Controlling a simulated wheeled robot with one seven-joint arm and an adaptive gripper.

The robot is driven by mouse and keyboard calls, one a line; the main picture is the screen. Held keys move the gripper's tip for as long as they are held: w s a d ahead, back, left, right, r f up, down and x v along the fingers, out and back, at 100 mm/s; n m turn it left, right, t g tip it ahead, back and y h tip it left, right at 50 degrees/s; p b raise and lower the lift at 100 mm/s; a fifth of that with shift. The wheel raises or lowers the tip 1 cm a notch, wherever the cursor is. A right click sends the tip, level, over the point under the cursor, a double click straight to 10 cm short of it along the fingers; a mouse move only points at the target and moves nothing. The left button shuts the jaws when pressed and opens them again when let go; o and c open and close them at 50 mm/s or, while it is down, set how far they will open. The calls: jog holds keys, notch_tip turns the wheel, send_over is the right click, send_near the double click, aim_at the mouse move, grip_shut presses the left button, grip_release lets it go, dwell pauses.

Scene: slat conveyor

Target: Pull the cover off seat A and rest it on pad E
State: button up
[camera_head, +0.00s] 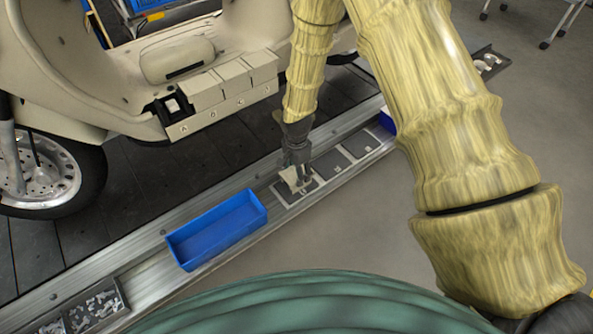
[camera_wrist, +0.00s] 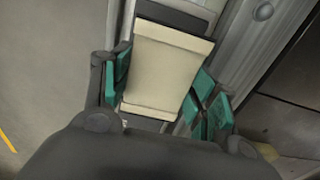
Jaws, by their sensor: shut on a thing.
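The cream cover (camera_head: 293,180) is between the fingers of my gripper (camera_head: 298,176), low over a dark, pale-framed pad (camera_head: 283,199) on the metal rail. In the wrist view, the cover (camera_wrist: 165,70) lies between the teal finger pads of my gripper (camera_wrist: 163,88) and hides most of the pad. I cannot tell whether it touches the pad, and I cannot read the pad's letter surely. Seat A (camera_head: 168,106), at the left end of the scooter's row of covers, is open, showing a dark recess with a small pale square.
Other covers (camera_head: 233,75) remain on the scooter, right of seat A. More pads (camera_head: 330,165) lie along the rail to the right. An empty blue bin (camera_head: 217,228) stands left of my gripper. A tray of small parts (camera_head: 92,308) is at lower left.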

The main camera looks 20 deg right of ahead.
jog(key=shift+f+p, duration=0.45)
jog(key=shift+p, duration=0.05)
dwell(2.0)
jog(key=o, duration=1.2)
notch_tip(320, 180, up, 12)
jog(key=s+f+n, duration=0.4)
jog(key=s+f, duration=0.5)
jog(key=s+d+f+n, duration=0.1)
jog(key=s+f+n, duration=0.2)
jog(key=s, duration=0.6)
jog(key=s+d+f+n, duration=0.1)
jog(key=s+f+n, duration=0.2)
jog(key=s, duration=0.7)
jog(key=s+d+f+n, duration=0.1)
jog(key=s+f+n, duration=0.25)
jog(key=s, duration=0.55)
notch_tip(320, 180, up, 17)
jog(key=p, duration=1.6)
jog(key=shift+w+d, duration=0.2)
jog(key=shift+w, duration=0.15)
